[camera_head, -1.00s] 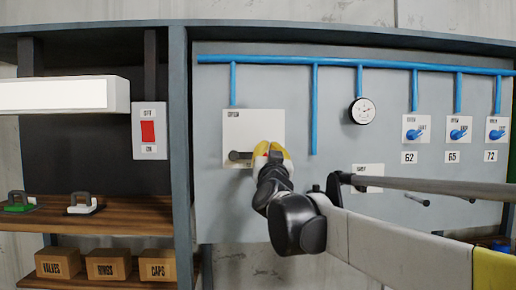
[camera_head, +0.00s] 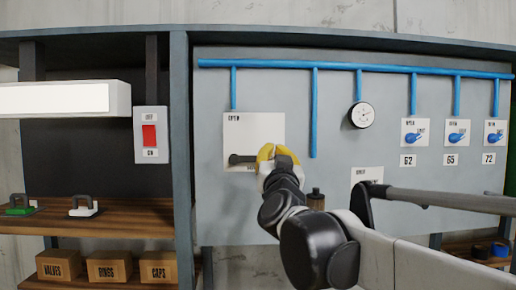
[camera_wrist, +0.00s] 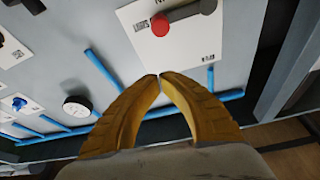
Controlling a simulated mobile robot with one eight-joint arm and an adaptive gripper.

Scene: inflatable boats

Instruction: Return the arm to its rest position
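My gripper (camera_head: 266,152) has yellow fingers and is in front of the wall panel, beside the lever on a white plate (camera_head: 254,128). In the wrist view the two fingertips (camera_wrist: 160,77) meet, with nothing visible between them. The dark lever (camera_head: 240,159) lies about level on its plate in the head view. In the wrist view the lever (camera_wrist: 188,14) shows a red end and sits apart from the fingertips. My arm is bent and reaches in from the lower right.
Blue pipes (camera_head: 315,110), a gauge (camera_head: 361,115) and several small blue valves (camera_head: 414,138) are on the panel. A red switch (camera_head: 149,136) is left of it. A wooden shelf (camera_head: 125,217) and labelled boxes (camera_head: 107,267) stand at lower left.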

